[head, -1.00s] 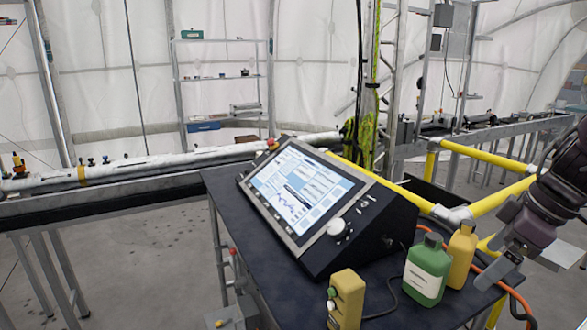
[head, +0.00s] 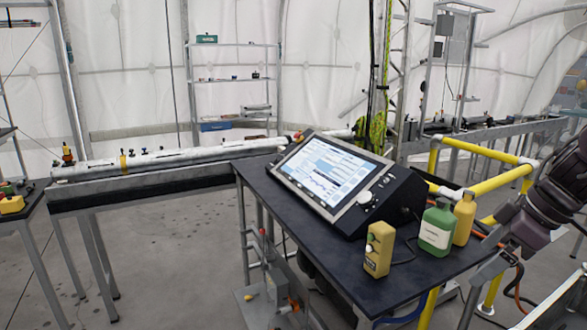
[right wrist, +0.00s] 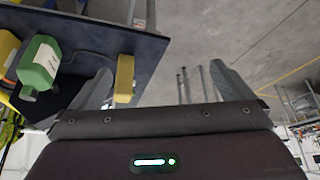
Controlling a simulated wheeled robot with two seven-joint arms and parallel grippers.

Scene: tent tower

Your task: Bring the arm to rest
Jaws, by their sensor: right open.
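My right arm comes in at the right edge of the head view. My right gripper (head: 495,305) hangs beside the right side of the dark console table (head: 285,215), its two grey fingers spread apart. The right wrist view shows the same gripper (right wrist: 165,80) open, with nothing between its fingers. My left gripper is in neither view.
Yellow railings (head: 485,152) run behind. Open floor (head: 150,270) lies to the left.

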